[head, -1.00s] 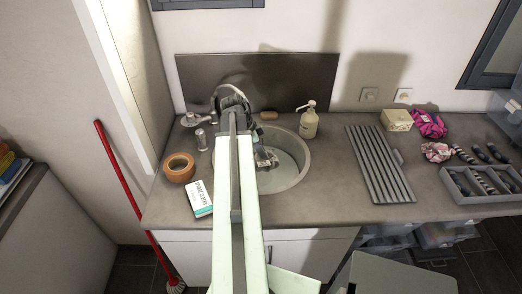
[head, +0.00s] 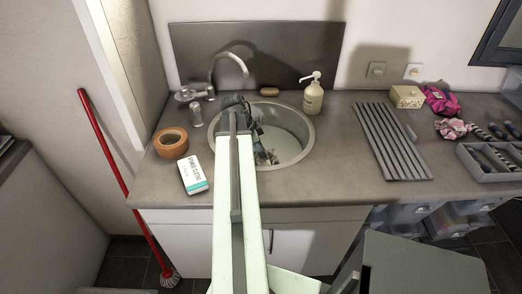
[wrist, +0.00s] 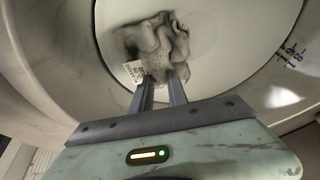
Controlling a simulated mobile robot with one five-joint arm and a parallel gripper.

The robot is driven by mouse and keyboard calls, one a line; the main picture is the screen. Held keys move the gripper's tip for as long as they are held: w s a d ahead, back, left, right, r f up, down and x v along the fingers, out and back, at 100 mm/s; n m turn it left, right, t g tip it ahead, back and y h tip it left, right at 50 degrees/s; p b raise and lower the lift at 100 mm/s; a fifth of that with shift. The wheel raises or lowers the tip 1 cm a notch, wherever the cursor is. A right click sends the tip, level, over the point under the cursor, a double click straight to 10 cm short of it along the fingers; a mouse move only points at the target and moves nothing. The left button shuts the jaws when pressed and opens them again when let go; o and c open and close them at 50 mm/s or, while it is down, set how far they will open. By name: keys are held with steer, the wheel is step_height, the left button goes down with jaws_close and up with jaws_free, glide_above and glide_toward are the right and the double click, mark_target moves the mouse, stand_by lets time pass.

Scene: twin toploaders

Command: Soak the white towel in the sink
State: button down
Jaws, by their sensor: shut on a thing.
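The round sink (head: 306,150) is set into the grey worktop, and its bowl fills much of the wrist view (wrist: 240,40). A crumpled pale grey-white towel (wrist: 158,42) with a printed label is over the pale bottom of the bowl. My gripper (wrist: 163,84) is shut on the towel's near edge. In the head view my gripper (head: 266,157) is down inside the sink, and my arm hides the bowl's left part. The tap (head: 229,58) arches behind the sink. I cannot tell whether there is water or whether the towel touches the bottom.
A soap dispenser (head: 313,95) stands behind the sink at right. A brown bowl (head: 171,143), a sponge cloths box (head: 194,174) and a small metal cylinder (head: 197,115) are at left. A slatted drainer (head: 391,142) lies right. A red mop (head: 108,157) leans at left.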

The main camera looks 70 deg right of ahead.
steer(key=shift+f+b, duration=0.45)
steer(key=shift+f, duration=0.4)
steer(key=shift+r, duration=0.1)
steer(key=c, duration=1.2)
jaws_free()
steer(key=p+v, duration=0.7)
steer(key=shift+r, duration=0.4)
